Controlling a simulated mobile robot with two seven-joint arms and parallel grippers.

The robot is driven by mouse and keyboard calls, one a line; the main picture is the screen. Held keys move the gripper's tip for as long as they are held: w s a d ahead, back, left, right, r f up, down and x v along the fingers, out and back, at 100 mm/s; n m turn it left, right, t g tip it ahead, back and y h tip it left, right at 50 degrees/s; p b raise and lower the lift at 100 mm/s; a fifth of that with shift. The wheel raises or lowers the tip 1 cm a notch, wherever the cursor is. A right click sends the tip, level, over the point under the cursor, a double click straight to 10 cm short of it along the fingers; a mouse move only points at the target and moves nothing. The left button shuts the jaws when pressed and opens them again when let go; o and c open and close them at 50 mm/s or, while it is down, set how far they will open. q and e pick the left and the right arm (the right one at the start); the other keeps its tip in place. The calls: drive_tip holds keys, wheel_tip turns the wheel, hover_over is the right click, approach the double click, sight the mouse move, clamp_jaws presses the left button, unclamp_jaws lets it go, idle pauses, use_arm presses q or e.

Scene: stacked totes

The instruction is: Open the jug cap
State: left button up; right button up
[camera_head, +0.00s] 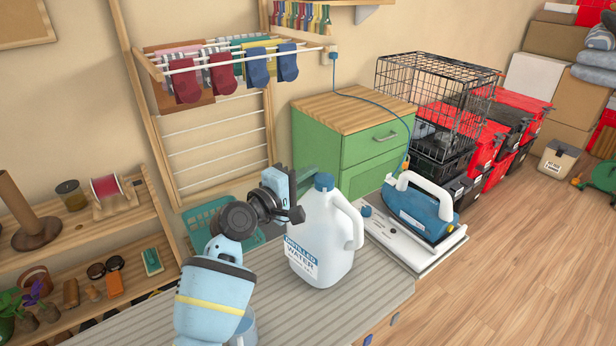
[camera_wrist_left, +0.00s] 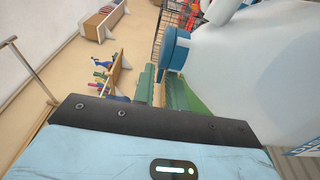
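The white jug (camera_head: 312,240), labelled distilled water, stands upright on the striped countertop. Its blue cap (camera_head: 324,181) sits on the neck, and the handle points right. My left gripper (camera_head: 308,179) is beside the cap, on its left, with the green fingers close together and nothing visible between them. In the left wrist view the cap (camera_wrist_left: 175,48) shows just beyond and to the right of the fingertips (camera_wrist_left: 157,80), and the white jug body (camera_wrist_left: 260,75) fills the right side. I cannot tell whether a finger touches the cap. My right gripper is not in view.
A blue iron-like appliance (camera_head: 418,208) lies on a white board right of the jug. A green drawer cabinet (camera_head: 355,150) stands behind it. A drying rack with socks (camera_head: 225,75) hangs at the back left. A teal basket (camera_head: 205,222) is behind my left arm.

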use_arm(q)
drive_tip(key=shift+w+d, duration=0.1)
drive_tip(key=shift+c, duration=0.2)
clamp_jaws()
